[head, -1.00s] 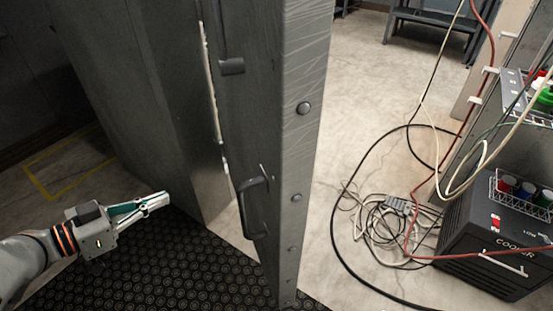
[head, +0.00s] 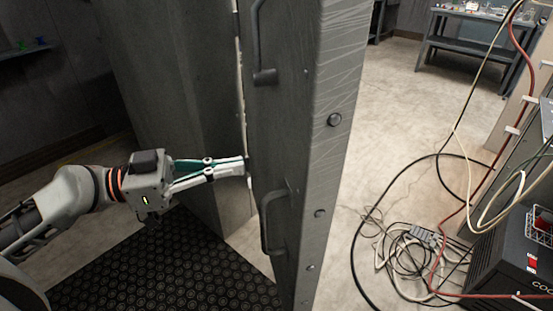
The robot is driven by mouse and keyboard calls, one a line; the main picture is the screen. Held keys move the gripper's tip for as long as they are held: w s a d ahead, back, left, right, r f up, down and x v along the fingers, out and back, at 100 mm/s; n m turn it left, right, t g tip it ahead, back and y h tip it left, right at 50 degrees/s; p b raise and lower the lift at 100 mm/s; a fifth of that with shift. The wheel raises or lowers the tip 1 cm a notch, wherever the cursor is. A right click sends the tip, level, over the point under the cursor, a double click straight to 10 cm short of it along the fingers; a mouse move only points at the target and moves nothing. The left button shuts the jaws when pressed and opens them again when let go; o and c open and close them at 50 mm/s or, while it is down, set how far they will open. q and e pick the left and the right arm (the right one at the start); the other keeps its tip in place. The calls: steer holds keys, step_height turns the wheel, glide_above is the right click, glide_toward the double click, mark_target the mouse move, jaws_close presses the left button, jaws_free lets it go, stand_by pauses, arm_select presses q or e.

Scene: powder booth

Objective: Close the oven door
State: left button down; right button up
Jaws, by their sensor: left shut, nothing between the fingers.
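The grey metal oven door (head: 335,165) stands ajar in the middle of the head view, its bolted edge facing me. It has a lower handle (head: 268,222) and a long upper handle (head: 258,45) on its left face. The grey oven body (head: 180,95) is behind and left of it, with a bright gap along the seam. My left gripper (head: 243,168) is shut and empty, its fingertips at the door's left edge, above and left of the lower handle. I cannot tell whether they touch it. My right gripper is not in view.
A black studded mat (head: 170,270) lies on the floor below my left arm. Tangled cables (head: 405,250) lie on the floor at right, beside a black cooler box (head: 510,260). A workbench (head: 470,40) stands at the back right. Pale floor between door and cables is clear.

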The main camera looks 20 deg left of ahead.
mark_target(292, 158)
arm_select(q)
steer(key=p+x, duration=0.1)
steer(key=x, duration=0.1)
steer(key=p+x, duration=0.1)
steer(key=x, duration=0.2)
steer(key=p+x, duration=0.1)
steer(key=x, duration=0.1)
steer(key=shift+w+d+r, duration=0.25)
steer(key=shift+d, duration=0.05)
steer(key=shift+w+d+f+p, duration=0.1)
steer(key=shift+d+p, duration=0.1)
steer(key=shift+p, duration=0.15)
steer(key=shift+w+d+f, duration=0.15)
steer(key=shift+d+f, duration=0.05)
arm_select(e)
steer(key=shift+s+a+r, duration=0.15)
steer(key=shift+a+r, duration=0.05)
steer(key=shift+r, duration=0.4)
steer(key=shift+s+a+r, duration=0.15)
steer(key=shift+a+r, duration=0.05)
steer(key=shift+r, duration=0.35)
